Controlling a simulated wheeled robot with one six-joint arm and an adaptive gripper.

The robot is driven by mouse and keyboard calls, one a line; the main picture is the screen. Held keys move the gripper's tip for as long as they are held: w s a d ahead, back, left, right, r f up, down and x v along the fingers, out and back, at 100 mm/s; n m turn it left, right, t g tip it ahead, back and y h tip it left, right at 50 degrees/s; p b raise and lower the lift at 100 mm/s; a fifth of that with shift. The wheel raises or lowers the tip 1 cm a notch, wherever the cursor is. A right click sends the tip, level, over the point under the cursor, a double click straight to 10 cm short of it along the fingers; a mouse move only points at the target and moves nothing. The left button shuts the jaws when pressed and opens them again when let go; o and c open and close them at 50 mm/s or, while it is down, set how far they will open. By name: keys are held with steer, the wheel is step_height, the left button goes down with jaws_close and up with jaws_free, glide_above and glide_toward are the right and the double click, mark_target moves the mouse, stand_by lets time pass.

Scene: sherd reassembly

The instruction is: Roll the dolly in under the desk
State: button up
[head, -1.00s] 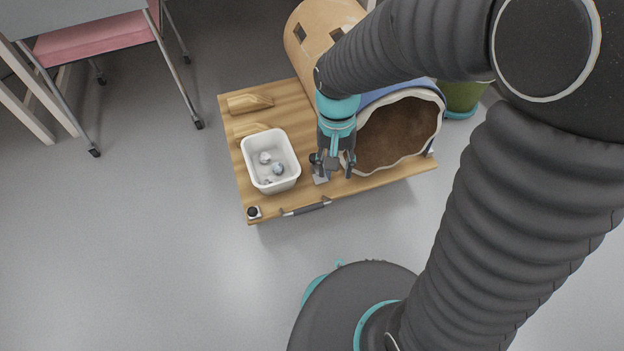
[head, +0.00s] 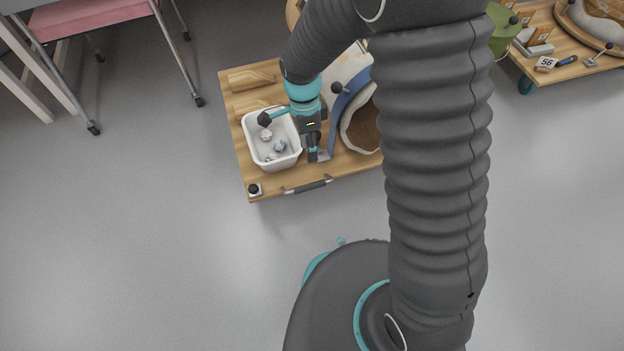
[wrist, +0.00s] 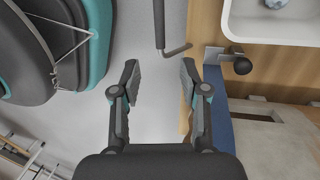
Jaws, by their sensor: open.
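The dolly (head: 235,135) is a wooden platform in the middle of the head view, with a dark bar handle (head: 308,187) on its near edge. A white bin (head: 250,140) with a few pale sherds and a large vessel (head: 360,122) stand on it. My gripper (head: 314,157) hangs over its near part, between bin and vessel. In the wrist view my gripper (wrist: 160,75) is open and empty, with the handle (wrist: 160,25) beyond the fingertips, apart from them. At the upper left, metal legs on casters (head: 93,128) and pale wooden legs (head: 25,108) show; which belong to the desk I cannot tell.
A pink seat (head: 75,18) is at the upper left. A second wooden dolly (head: 570,72) with tools and a "56" tag stands at the upper right, near a green pot (head: 500,35). A black knob (head: 254,189) sits on the near left corner. Grey floor is clear left and in front.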

mark_target(312, 184)
steer(key=f, duration=0.4)
steer(key=s+f+b, duration=0.1)
steer(key=f, duration=0.3)
steer(key=s+d+f+b, duration=0.1)
steer(key=f, duration=0.4)
steer(key=shift+s, duration=0.2)
jaws_close()
